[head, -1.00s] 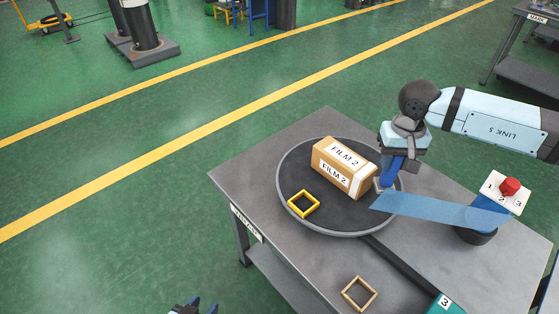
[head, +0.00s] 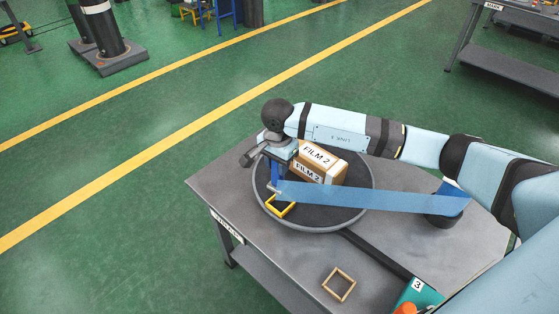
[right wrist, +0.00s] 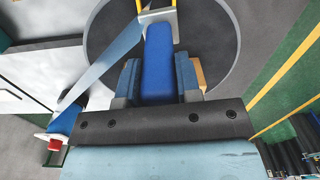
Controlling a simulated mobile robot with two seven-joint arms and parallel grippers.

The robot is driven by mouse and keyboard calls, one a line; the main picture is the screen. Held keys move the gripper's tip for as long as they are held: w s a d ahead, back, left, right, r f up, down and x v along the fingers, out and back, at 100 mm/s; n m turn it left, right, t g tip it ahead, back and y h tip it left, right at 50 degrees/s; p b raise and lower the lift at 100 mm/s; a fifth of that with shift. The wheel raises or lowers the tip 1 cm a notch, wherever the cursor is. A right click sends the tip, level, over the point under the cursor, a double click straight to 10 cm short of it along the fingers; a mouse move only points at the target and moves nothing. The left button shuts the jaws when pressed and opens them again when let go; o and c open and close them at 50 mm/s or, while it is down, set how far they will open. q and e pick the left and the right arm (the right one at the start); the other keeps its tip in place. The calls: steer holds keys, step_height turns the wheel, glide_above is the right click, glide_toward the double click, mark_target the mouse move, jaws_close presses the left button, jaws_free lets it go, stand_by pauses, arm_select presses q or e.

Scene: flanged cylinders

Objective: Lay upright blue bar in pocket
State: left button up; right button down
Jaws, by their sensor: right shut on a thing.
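My right gripper (head: 278,164) is shut on an upright blue bar (head: 275,174), above the left part of the round dark turntable (head: 316,228). In the right wrist view the blue bar (right wrist: 158,70) sits between the two fingers. A translucent blue film strip (head: 370,195) runs from the bar's lower end to the blue roll (head: 453,190) at the right. An open yellow square frame (head: 290,210) lies on the turntable just below the bar in the picture. I cannot tell whether the bar touches it. My left gripper is out of view.
A brown box marked FILM 2 (head: 325,166) stands on the turntable, close behind the gripper. A wooden square frame (head: 339,284) lies on the grey table (head: 222,184) near the front. A green part marked 3 (head: 415,291) is at the lower right. The table's left corner is bare.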

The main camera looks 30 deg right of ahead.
mark_target(280, 184)
steer(key=shift+s+d+f+m, duration=0.2)
steer(key=shift+d+f+m, duration=0.2)
steer(key=shift+m, duration=0.3)
steer(key=shift+f+b, duration=0.2)
steer(key=shift+b, duration=0.3)
step_height(280, 184, down, 4)
steer(key=b, duration=0.3)
step_height(280, 184, down, 3)
steer(key=b, duration=0.2)
steer(key=shift+b, duration=0.4)
steer(key=shift+f, duration=0.15)
